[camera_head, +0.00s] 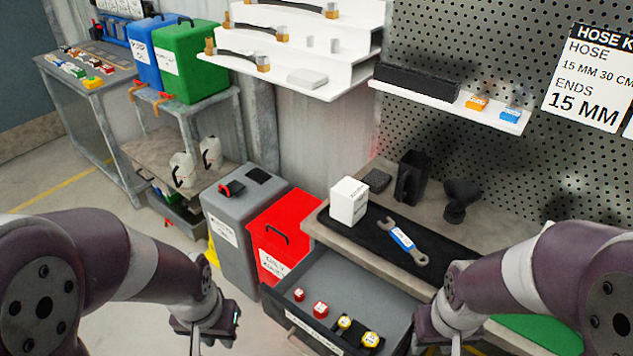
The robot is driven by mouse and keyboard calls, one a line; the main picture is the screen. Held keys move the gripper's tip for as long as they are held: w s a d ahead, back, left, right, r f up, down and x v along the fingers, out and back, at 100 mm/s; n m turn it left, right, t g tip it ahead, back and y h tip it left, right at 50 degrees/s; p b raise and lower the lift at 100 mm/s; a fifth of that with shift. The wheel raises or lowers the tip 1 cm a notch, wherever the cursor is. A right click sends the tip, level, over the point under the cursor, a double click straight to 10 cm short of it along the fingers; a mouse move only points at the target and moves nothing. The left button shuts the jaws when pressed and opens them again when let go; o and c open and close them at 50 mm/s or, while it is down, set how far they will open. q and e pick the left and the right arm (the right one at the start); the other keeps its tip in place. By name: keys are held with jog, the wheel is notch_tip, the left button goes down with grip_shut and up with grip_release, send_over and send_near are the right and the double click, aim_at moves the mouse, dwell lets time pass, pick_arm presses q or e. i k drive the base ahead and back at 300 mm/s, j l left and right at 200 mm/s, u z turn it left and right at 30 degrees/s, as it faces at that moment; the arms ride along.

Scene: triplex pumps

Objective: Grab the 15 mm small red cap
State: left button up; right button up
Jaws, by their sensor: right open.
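A small red cap (299,295) sits in the open grey drawer (345,275), near its left end. A slightly larger red cap (320,308) stands to its right. Size marks on the caps are too small to read. My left gripper (207,338) is at the bottom left, outside the drawer and left of the caps; its fingers point down and their gap is unclear. My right gripper (447,343) is at the bottom, right of the drawer. It is open, with its tips partly cut off by the frame edge.
A red bin (283,232) and a grey bin (238,215) stand left of the drawer.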

aim_at(299, 294)
jog(key=i+j+z, duration=0.25)
jog(key=j+z, duration=0.2)
jog(key=j, duration=0.25)
jog(key=i+j+z, duration=0.25)
jog(key=k+j, duration=0.05)
jog(key=j, duration=0.05)
